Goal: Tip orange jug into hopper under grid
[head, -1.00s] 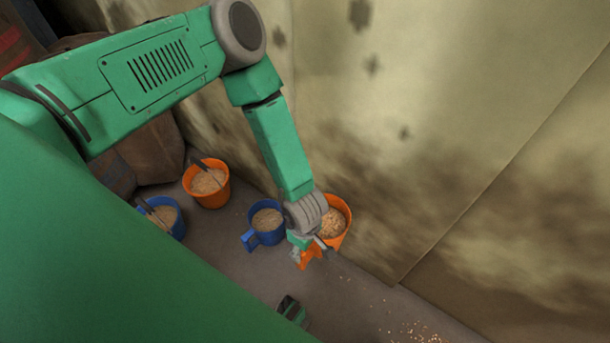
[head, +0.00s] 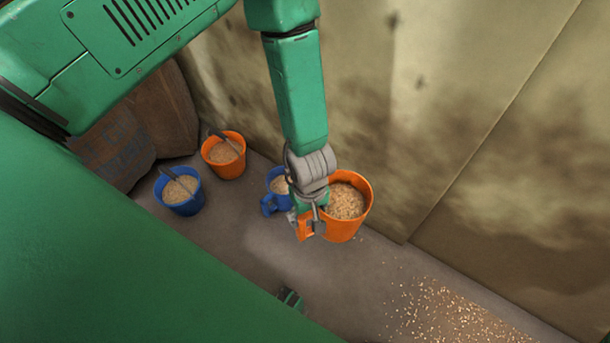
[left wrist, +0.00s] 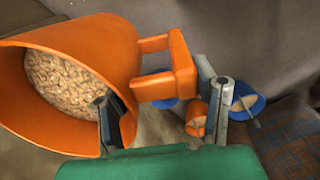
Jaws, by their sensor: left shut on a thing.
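The orange jug (head: 365,206), full of pale grain, is roughly upright above the floor near the wall in the head view. My left gripper (head: 312,226) is shut on its handle, at the jug's left side. In the left wrist view the jug (left wrist: 80,45) fills the left, its grain inside, and the handle (left wrist: 183,65) lies between the fingers of my left gripper (left wrist: 165,105). The contact at the fingertips is partly hidden. No hopper or grid shows in these views. My right gripper is not in view.
A blue jug (head: 269,203) stands close behind the gripper, partly hidden. Another orange jug (head: 224,170) and blue jug (head: 181,205), both with scoops, stand farther left near brown sacks (head: 150,120). Spilled grain (head: 450,315) covers floor at lower right. A stained wall (head: 450,100) rises behind.

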